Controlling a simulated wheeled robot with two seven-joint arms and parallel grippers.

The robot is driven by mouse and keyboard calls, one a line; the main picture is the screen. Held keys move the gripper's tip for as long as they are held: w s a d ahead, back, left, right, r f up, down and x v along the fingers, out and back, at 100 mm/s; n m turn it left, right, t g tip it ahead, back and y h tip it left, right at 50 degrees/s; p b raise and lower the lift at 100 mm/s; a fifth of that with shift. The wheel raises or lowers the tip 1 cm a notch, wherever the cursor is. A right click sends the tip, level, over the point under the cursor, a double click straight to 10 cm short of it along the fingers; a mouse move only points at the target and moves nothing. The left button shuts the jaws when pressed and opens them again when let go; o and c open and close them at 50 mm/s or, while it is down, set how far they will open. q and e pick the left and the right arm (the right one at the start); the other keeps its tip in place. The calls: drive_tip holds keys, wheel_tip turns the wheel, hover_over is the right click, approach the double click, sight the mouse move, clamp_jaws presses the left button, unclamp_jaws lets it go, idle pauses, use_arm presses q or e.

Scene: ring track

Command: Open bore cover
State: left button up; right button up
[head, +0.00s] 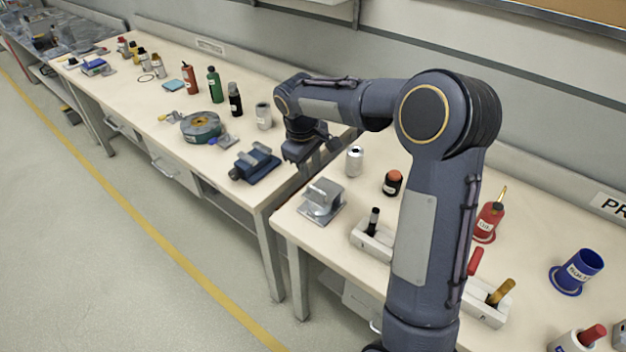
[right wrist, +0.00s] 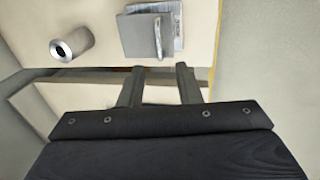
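A grey metal fixture (head: 322,201) with a flat plate and a raised block stands near the left front corner of the right-hand bench. It looks like the one with the bore cover, but I cannot tell whether the cover is open or closed. In the right wrist view the fixture (right wrist: 140,36) shows at the top, with a light bar-like part on its right side, beyond the fingertips. My right gripper (head: 318,158) is open and empty, above the gap between the benches and apart from the fixture. Its two fingers (right wrist: 160,68) stand apart in the wrist view. My left gripper is not in view.
A silver cylinder (head: 354,161) stands behind the fixture and also shows in the wrist view (right wrist: 73,40). A dark blue vise-like block (head: 255,165) sits on the left bench. A light holder (head: 371,240) with a black-handled item is close to the fixture's right.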

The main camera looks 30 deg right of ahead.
sight(315, 188)
drive_tip(key=f, duration=0.2)
drive_tip(key=d+f, duration=0.1)
drive_tip(key=f, duration=0.2)
drive_tip(key=w+f, duration=0.1)
drive_tip(key=f, duration=0.2)
drive_tip(key=shift+d+p, duration=0.25)
drive_tip(key=shift+p, duration=0.1)
clamp_jaws()
